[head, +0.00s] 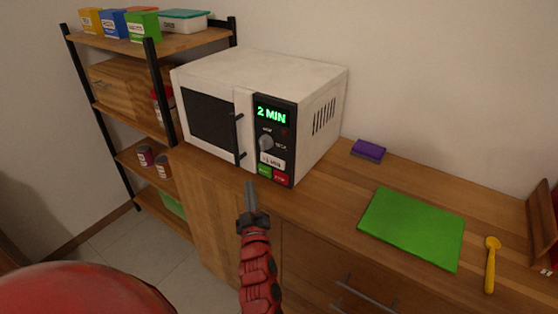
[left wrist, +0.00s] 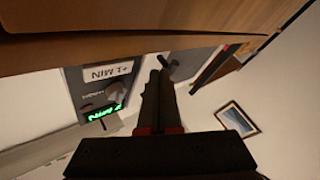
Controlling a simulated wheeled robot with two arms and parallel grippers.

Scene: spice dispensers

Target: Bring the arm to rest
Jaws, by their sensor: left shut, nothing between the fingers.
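My left gripper (head: 250,187) is shut and empty. In the head view it points up at the front edge of the counter, in front of and below the white microwave (head: 255,75). It appears apart from the microwave, though the exact gap is hard to tell. The microwave door is closed and its green display (head: 271,114) reads 2 MIN. In the left wrist view the closed fingers (left wrist: 158,80) stand upright in the picture, beside the upside-down control panel (left wrist: 100,90). My right gripper is not in view.
The wooden counter (head: 330,200) holds a purple sponge (head: 368,150), a green board (head: 412,228) and a yellow utensil (head: 491,262). A shelf (head: 165,43) with colored boxes stands left of the microwave. Drawers with handles (head: 362,298) are below the counter. Floor (head: 140,250) shows at left.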

